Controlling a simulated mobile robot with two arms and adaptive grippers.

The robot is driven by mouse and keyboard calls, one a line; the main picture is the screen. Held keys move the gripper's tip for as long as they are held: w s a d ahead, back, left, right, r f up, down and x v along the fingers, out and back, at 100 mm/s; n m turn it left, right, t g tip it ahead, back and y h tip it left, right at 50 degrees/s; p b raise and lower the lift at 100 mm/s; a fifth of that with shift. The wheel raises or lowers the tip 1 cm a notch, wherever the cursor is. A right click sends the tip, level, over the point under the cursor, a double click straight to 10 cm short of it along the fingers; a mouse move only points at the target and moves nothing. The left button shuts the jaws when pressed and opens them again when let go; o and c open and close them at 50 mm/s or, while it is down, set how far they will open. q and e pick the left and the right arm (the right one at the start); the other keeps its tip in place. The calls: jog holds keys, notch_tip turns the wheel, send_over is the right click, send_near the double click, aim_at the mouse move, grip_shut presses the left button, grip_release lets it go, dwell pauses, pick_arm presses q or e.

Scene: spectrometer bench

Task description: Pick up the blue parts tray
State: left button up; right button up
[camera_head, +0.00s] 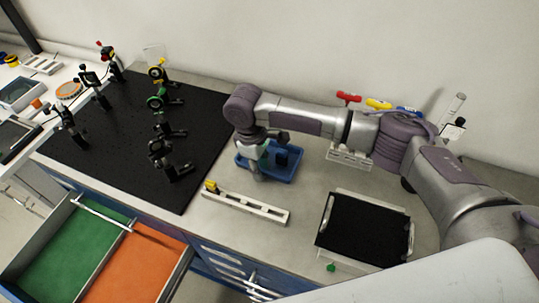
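The blue parts tray (286,174) sits on the grey bench top, near the middle of the head view. My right arm reaches in from the right, and its gripper (258,172) points down at the tray's left side. The arm and gripper hide part of the tray. A dark item (283,157) shows inside the tray, and something pale green is beside the gripper. I cannot tell whether the fingers are open or shut, or whether they touch the tray. My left gripper is not in view.
A black breadboard (205,110) with several optic mounts lies left of the tray. A white slotted rail (247,207) lies in front of it. A black-topped tray with handles (362,228) stands at the right. An open drawer (103,230) with green and orange compartments juts out at the front left.

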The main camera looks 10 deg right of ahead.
jog(key=shift+f, duration=0.25)
grip_shut()
jog(key=shift+r, duration=0.1)
